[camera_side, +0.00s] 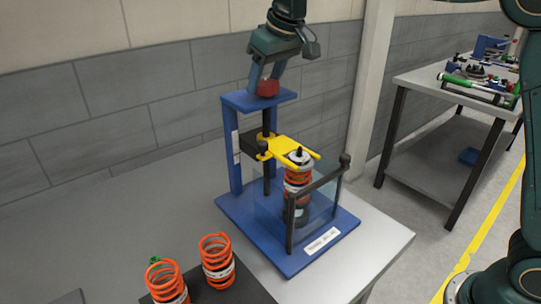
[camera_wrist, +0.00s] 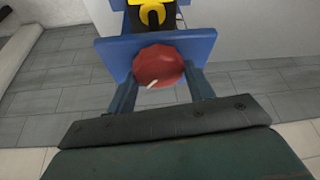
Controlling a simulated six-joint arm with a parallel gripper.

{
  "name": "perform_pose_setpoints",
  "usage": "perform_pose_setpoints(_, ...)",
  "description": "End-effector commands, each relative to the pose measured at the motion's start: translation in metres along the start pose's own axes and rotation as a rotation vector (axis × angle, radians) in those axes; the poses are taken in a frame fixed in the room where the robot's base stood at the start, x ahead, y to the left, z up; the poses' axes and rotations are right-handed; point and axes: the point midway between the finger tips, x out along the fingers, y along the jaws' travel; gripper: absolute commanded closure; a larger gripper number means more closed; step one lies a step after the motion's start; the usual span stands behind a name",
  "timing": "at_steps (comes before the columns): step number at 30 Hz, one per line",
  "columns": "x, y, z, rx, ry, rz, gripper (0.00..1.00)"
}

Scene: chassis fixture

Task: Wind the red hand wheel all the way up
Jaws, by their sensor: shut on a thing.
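The red hand wheel (camera_side: 268,88) sits on top of the blue fixture frame (camera_side: 233,150). In the wrist view the wheel (camera_wrist: 158,66) is a red knob with a small white mark on its rim. My gripper (camera_side: 264,84) points down at the wheel from above and is shut on it, one finger on each side. In the wrist view the fingers (camera_wrist: 160,85) flank the wheel. Below, a yellow forked arm (camera_side: 288,149) on the black screw reaches over the top of a strut with an orange spring (camera_side: 298,176). The strut stands upright behind a clear guard.
A black hinged bar (camera_side: 318,183) frames the clear guard at the front of the fixture. Two loose orange springs (camera_side: 217,258) stand on a dark mat at the front of the grey table. A second bench (camera_side: 420,125) with tools is at the right.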

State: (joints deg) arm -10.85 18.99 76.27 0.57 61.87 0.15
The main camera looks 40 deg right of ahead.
Motion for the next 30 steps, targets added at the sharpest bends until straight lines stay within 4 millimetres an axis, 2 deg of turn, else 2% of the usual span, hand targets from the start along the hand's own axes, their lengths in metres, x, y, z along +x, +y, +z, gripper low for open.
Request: perform_pose_setpoints(30, 0.0001, 0.0003, -0.0015, -0.539, 0.005, -0.228, 0.73)
